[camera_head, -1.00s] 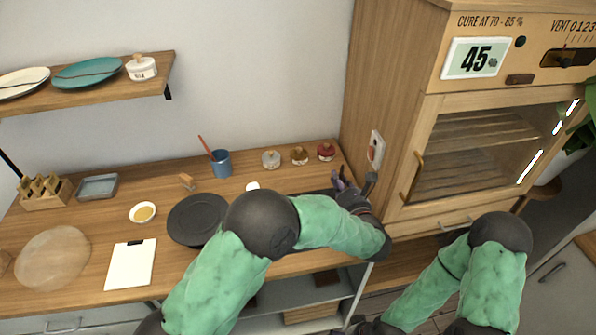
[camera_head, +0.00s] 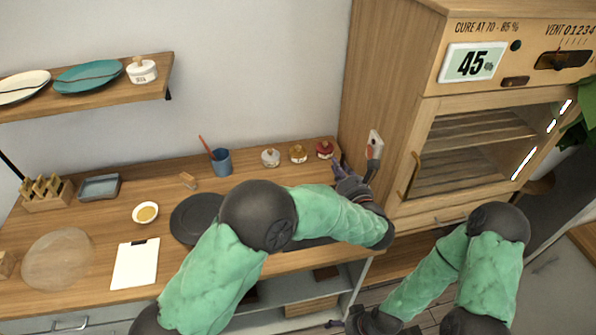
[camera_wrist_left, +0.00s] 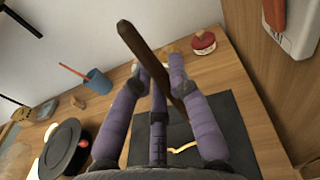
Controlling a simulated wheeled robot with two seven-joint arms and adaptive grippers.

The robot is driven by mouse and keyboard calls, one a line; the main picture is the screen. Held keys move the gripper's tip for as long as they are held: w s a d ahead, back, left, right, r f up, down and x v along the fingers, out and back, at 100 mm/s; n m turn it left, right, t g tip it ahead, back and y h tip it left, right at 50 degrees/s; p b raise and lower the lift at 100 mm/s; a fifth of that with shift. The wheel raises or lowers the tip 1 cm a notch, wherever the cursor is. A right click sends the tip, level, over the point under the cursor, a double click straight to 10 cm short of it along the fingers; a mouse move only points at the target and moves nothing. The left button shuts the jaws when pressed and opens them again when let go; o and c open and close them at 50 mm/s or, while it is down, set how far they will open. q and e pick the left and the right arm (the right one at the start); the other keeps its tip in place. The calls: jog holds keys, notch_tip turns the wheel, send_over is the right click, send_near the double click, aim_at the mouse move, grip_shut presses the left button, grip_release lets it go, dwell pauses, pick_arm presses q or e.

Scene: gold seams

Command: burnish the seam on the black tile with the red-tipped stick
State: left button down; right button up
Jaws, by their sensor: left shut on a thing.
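My left gripper (camera_wrist_left: 160,92) has purple fingers and is shut on a dark brown stick (camera_wrist_left: 138,46), which slants between the fingertips. The stick's lower end is behind the fingers, so I cannot see a red tip or tell whether it touches anything. Below is a black slab (camera_wrist_left: 240,140) with a wavy gold seam (camera_wrist_left: 184,148); I take it as the black tile. In the head view my left gripper (camera_head: 346,178) is at the counter's right end, and the forearm hides most of the tile. My right gripper (camera_head: 362,322) hangs low at the bottom edge, its fingers unclear.
A round black plate (camera_head: 192,222) lies left of my forearm. A blue cup (camera_head: 221,162) with a red stick and several small jars, one red-lidded (camera_head: 324,149), stand behind. A wooden cabinet (camera_head: 392,110) with a 45 % display rises close on the right.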

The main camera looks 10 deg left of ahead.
aim_at(342, 155)
pick_arm(q)
jog(key=shift+r, duration=0.45)
jog(key=shift+r+p, duration=1.6)
jog(key=shift+r, duration=0.7)
jog(key=shift+f, duration=0.1)
jog(key=s+a+f, duration=0.2)
jog(key=a, duration=0.5)
jog(key=s+a+f+h, duration=0.1)
jog(key=s+a+f, duration=0.1)
jog(key=a, duration=0.4)
jog(key=s+a+f+m, duration=0.1)
jog(key=s+a+f, duration=0.1)
jog(key=s+a, duration=0.2)
jog(key=a, duration=0.3)
jog(key=shift+s+a+f+t+h, duration=0.25)
jog(key=shift+a+f+t+h, duration=0.05)
jog(key=shift+a+f+h, duration=0.1)
